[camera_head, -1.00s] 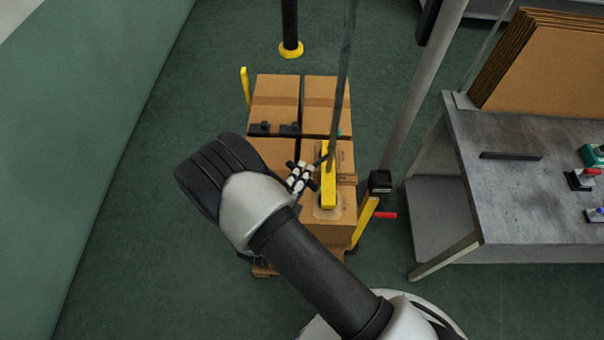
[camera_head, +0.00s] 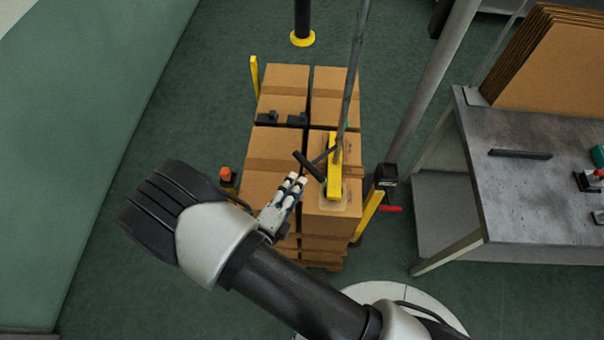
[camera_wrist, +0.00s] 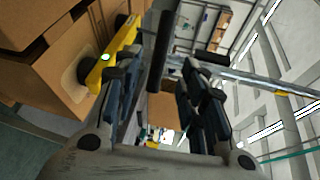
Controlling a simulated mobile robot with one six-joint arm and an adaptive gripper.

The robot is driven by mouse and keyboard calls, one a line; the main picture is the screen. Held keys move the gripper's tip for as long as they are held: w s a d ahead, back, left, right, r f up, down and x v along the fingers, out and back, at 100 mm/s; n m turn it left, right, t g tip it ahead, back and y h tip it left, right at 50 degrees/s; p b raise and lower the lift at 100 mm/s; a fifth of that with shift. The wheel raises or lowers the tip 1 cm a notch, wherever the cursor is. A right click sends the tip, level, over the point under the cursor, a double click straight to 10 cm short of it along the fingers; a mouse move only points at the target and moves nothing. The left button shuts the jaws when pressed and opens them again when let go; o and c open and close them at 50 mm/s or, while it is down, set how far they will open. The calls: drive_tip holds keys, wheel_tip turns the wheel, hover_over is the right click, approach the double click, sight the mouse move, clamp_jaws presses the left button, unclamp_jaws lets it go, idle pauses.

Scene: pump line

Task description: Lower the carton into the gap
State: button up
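The carton (camera_head: 325,206) is a brown box at the near right of the stack, under a yellow lifter bar (camera_head: 334,165) with a pale pad on its top. It sits beside the left carton (camera_head: 268,165), its top looking about level with its neighbours; its underside is hidden. The lifter's black handle (camera_head: 308,166) sticks out to the left. My gripper (camera_head: 297,180) is just nearer than the handle, apart from it.
A thin grey pole (camera_head: 354,65) rises from the lifter. A thick grey post (camera_head: 430,90) stands right of the stack. A grey workbench (camera_head: 530,190) with flat cardboard (camera_head: 560,75) is at the right. A black post with a yellow foot (camera_head: 302,38) stands behind. Floor at the left is clear.

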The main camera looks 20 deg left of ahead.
drive_tip(key=v, duration=0.2)
drive_tip(key=shift+s+r, duration=0.1)
drive_tip(key=shift+s, duration=0.25)
drive_tip(key=w+d+r+m+g+h+b, duration=0.15)
drive_tip(key=d+r+m+g+h, duration=0.3)
drive_tip(key=d+r+m, duration=0.5)
drive_tip(key=w+d+r+m+g+h, duration=0.25)
drive_tip(key=d+r+m+g, duration=0.4)
drive_tip(key=d+m, duration=0.65)
drive_tip(key=s+d+r+m+y+b, duration=0.1)
drive_tip(key=s+d+r+m+y, duration=0.2)
drive_tip(key=m, duration=1.1)
drive_tip(key=s+d+r+m+y+b, duration=0.2)
drive_tip(key=s+r+m+y, duration=0.4)
drive_tip(key=m, duration=0.9)
drive_tip(key=s+d+r, duration=0.1)
drive_tip(key=s, duration=0.2)
drive_tip(key=shift+d+r+y, duration=0.3)
drive_tip(key=shift+r, duration=0.05)
